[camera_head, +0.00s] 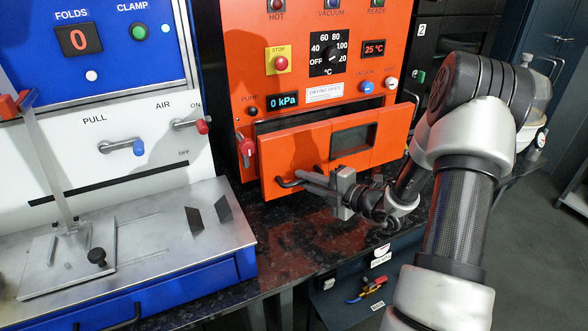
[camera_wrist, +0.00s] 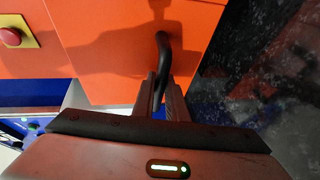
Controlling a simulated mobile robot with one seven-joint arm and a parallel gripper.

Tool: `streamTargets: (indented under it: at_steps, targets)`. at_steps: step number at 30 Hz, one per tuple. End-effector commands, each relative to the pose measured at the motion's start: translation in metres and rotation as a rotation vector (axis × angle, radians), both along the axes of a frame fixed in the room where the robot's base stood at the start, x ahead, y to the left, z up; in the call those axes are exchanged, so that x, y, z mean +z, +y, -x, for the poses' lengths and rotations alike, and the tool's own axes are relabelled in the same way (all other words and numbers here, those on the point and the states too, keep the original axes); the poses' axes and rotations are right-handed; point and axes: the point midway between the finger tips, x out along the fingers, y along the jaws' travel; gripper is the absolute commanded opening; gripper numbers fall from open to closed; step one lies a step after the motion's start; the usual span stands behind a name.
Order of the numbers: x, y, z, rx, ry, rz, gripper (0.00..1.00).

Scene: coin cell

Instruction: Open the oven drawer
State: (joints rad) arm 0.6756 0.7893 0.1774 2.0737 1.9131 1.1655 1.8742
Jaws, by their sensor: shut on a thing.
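The orange oven drawer (camera_head: 292,150) is on the lower front of the orange drying oven (camera_head: 305,28). Its front stands out from the oven body, tilted in the picture, with a dark gap along its top. A dark bar handle (camera_head: 285,184) runs along the lower part of the drawer front. My gripper (camera_head: 306,182) reaches it from the right and is shut on the handle. In the wrist view the black handle (camera_wrist: 163,45) curves down between my two fingers, against the orange front. The drawer's inside is hidden.
Dark speckled counter (camera_head: 300,248) lies bare below the drawer. A glass vessel (camera_head: 541,85) stands at the right, behind my arm.

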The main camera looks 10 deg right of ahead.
Motion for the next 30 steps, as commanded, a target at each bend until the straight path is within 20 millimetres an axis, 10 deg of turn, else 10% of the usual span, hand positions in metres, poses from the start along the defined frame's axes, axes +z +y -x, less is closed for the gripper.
streamTargets:
  at_steps: [15, 30]
  targets:
    - [0.002, -0.023, 0.114, 0.000, 0.001, -0.004, 0.00]
    - [0.000, -0.026, 0.130, 0.003, -0.001, 0.000, 0.00]
